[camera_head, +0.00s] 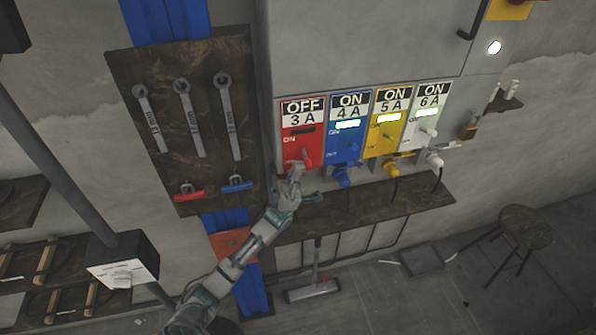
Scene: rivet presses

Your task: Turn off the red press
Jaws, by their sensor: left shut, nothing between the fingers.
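The red press control box (303,134) is at the left end of a row on a grey cabinet. Its top label reads "OFF 3 A" and its indicator window is dark. My left gripper (296,170) is at the lower end of the red box, by its red plug or lever. It is shut with nothing in it; I cannot tell whether it touches the red part. The blue box (347,125), yellow box (387,123) and white box (427,115) to the right read "ON" and have lit indicators. My right gripper is not in view.
A dark shelf (375,213) runs below the boxes. A board with several wrenches (187,115) hangs on the left. A dark control box on a pole (122,262) stands at lower left. A round stool (526,226) is at the right.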

